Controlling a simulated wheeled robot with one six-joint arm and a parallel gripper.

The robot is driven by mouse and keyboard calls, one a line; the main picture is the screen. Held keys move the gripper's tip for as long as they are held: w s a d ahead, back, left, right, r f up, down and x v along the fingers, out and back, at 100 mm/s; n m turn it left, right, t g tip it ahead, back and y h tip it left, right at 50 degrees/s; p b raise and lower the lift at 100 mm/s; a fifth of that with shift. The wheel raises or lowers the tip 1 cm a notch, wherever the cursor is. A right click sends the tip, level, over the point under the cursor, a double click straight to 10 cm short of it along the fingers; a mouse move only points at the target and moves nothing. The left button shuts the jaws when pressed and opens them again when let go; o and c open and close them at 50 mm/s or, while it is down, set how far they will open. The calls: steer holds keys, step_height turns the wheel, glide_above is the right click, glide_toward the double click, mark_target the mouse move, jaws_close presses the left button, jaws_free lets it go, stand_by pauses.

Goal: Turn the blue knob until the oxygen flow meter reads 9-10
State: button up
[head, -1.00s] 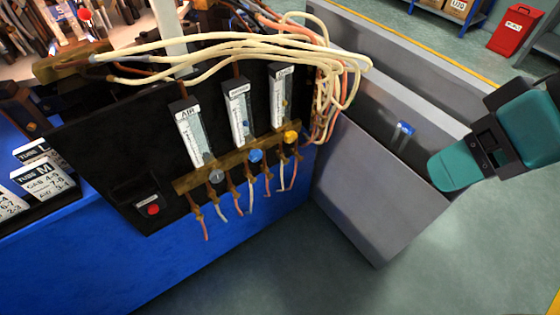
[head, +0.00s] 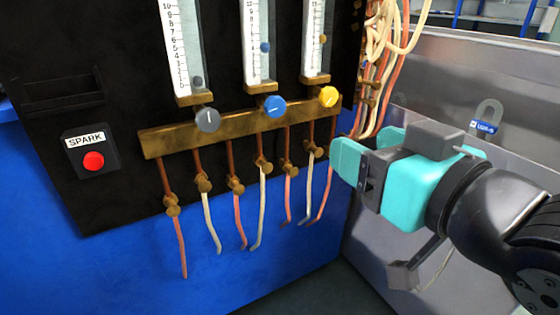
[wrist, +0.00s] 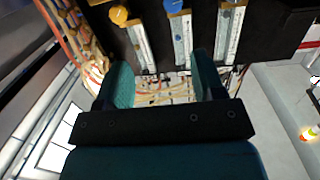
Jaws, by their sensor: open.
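The blue knob (head: 274,107) sits on the brass bar below the middle flow meter (head: 258,40), with a short pale mark on its face. That meter's blue float (head: 265,47) is partway up the scale; its exact reading is too small to tell. My gripper (head: 368,148) is open and empty, right of and below the blue knob and apart from it. In the wrist view, the blue knob (wrist: 175,5) is at the top edge, partly cut off, beyond the open fingers (wrist: 164,78).
The yellow knob (head: 328,96) lies between the blue knob and my gripper; the grey knob (head: 207,119) is to the left. Several thin tubes hang below the brass bar (head: 225,130). A red spark button (head: 93,161) is far left. Pale hoses (head: 385,60) hang at the right.

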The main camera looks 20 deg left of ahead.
steer(key=a+f+y+b, duration=0.1)
steer(key=p, duration=1.6)
glide_toward(277, 109)
steer(key=shift+n, duration=0.3)
steer(key=x, duration=0.8)
steer(key=shift+d, duration=0.1)
steer(key=shift+w+a, duration=0.35)
steer(key=shift+a, duration=0.15)
steer(key=c, duration=0.9)
